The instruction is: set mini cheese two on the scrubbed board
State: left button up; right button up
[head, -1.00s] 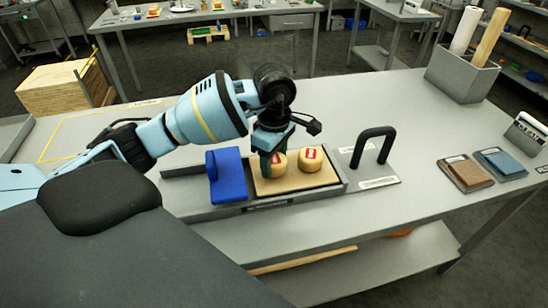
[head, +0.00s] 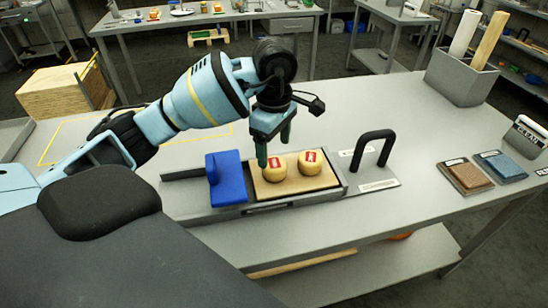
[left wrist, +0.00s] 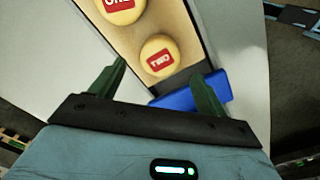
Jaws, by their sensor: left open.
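Mini cheese two (head: 273,169), a small yellow wheel with a red label, sits on the left part of a light wooden board (head: 263,188) in a grey tray. Its label reads TWO in the left wrist view (left wrist: 160,56). Mini cheese one (head: 311,162) sits on the same board to its right, apart from it. My left gripper (head: 275,148) is open, with dark green fingers just above cheese two. My right gripper is not in view.
A blue upright block (head: 226,178) stands at the board's left end. Brown (head: 466,176) and blue (head: 500,165) pads lie at the right. A grey bin (head: 461,75) holds rolls. The table behind the tray is largely clear.

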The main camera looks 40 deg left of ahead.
aim_at(274, 163)
pick_arm(q)
notch_tip(274, 163, up, 7)
jog(key=p, duration=0.1)
jog(key=shift+f, duration=0.2)
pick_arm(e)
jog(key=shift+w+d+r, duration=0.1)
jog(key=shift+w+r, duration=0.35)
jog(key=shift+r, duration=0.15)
pick_arm(q)
jog(key=shift+f, duration=0.1)
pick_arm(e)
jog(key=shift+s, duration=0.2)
